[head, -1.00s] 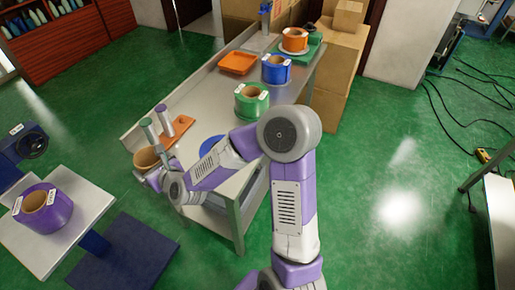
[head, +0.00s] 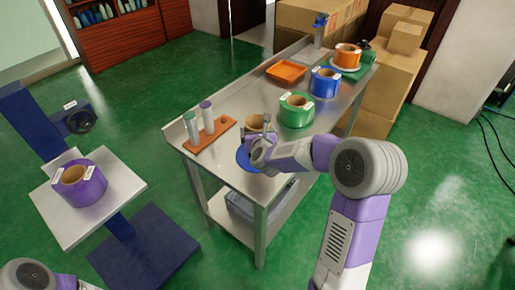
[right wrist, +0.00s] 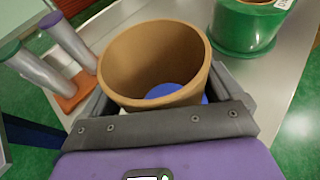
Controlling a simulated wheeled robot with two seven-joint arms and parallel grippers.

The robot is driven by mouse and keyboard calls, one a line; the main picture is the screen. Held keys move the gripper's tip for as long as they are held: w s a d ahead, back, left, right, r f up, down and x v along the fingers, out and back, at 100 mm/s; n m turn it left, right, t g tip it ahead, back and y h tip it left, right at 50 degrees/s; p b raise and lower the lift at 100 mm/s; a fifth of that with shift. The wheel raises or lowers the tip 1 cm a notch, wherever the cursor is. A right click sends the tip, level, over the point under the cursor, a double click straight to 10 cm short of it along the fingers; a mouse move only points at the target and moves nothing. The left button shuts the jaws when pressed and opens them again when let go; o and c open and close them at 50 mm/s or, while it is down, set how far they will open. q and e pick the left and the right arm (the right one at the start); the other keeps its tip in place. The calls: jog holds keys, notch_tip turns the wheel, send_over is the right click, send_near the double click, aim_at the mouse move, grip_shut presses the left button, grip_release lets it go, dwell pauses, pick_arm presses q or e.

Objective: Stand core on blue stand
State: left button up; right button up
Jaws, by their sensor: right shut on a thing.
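The core, a brown cardboard tube (head: 256,122), is held upright in my right gripper (head: 259,137) over the blue stand. It also shows in the right wrist view as a wide open tube (right wrist: 150,60) between the fingers. The blue stand (head: 243,158), a round blue disc on the metal table, is partly hidden by the gripper and core. I cannot tell whether the core touches the stand. Part of my left arm shows at the lower left; its gripper is out of view.
An orange rack (head: 208,138) with two capped grey cylinders stands left of the core. A green roll (head: 296,110) is close on the right; a blue roll (head: 325,82) and an orange tray (head: 286,71) are farther back. A purple roll (head: 80,184) sits on a separate pedestal.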

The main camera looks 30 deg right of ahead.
notch_tip(320, 180, down, 5)
jog(key=shift+f+b, duration=0.1)
jog(key=shift+b, duration=0.65)
jog(key=o, duration=0.7)
jog(key=shift+o, duration=0.2)
jog(key=shift+s, duration=0.1)
jog(key=p+v, duration=0.2)
jog(key=v, duration=1)
